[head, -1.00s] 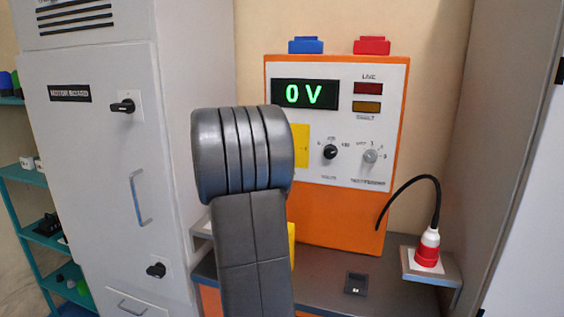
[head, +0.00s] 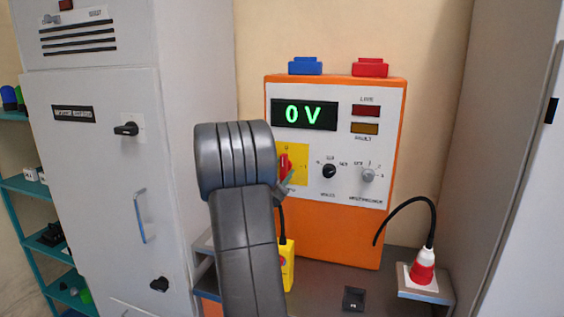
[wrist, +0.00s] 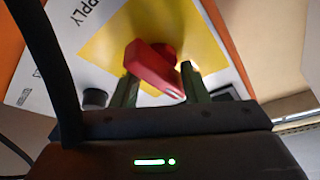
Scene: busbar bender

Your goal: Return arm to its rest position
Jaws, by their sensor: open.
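My arm stands in front of the orange test unit (head: 330,235). My gripper (wrist: 160,88) is open, with one finger on each side of the red switch handle (wrist: 150,66) in the wrist view. The handle's lower end is close to the right finger; I cannot tell whether they touch. The handle sits on a yellow plate (wrist: 195,30) and is turned at a slant. In the head view the red handle (head: 284,166) shows just right of my arm, with a dark finger beside it. My arm hides the rest of the gripper. The green display (head: 304,114) reads 0 V.
A grey cabinet (head: 95,190) stands on the left and a grey wall panel (head: 500,150) on the right. A yellow box (head: 287,270) hangs on a cable beside my arm. A red-and-white plug (head: 423,268) with a looping black cable stands at the bench's right.

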